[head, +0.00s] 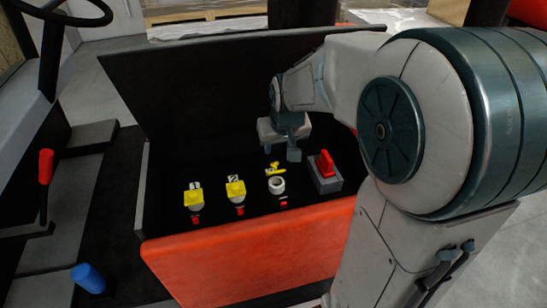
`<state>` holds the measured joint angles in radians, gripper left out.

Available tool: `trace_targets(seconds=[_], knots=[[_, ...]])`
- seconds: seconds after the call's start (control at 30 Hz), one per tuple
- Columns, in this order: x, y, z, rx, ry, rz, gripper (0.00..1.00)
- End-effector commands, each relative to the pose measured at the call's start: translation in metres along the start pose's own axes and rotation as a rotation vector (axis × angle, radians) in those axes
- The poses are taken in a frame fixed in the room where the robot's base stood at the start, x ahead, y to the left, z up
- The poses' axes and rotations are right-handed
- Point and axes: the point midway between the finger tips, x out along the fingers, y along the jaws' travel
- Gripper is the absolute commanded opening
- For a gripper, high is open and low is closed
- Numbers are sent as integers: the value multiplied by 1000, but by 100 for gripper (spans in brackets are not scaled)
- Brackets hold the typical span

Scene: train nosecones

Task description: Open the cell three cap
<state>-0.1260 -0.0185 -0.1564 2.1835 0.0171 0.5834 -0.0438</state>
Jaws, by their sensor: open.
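The third cell (277,186) in the row shows a white round neck with an open top. Its yellow cap (275,168) stands raised off the neck, on its far side. Cells one (194,198) and two (236,190) have their yellow caps lying down over them, marked 1 and 2. My gripper (282,152) is open, just above and behind the raised cap of cell three. I cannot tell whether a finger touches that cap. Nothing shows between the fingers.
The cells sit in a black compartment with a raised black lid (190,90) behind and a red front panel (250,262). A red switch on a grey block (326,172) stands right of cell three, close to my arm. Small red parts sit before each cell.

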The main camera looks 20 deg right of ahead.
Motion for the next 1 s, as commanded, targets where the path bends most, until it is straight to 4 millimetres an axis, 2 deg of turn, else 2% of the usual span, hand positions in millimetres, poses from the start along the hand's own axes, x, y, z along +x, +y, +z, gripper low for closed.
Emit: trace_targets(seconds=[0.03, 0.2, 0.5, 0.7, 0.97, 1.0], knots=[[13, 0, 2, 0, -7, 1, 42], [46, 0, 2, 0, -6, 1, 42], [89, 0, 1, 1, -2, 1, 42], [99, 0, 1, 0, -1, 1, 42], [100, 0, 0, 1, 0, 1, 42], [100, 0, 0, 0, 0, 1, 36]])
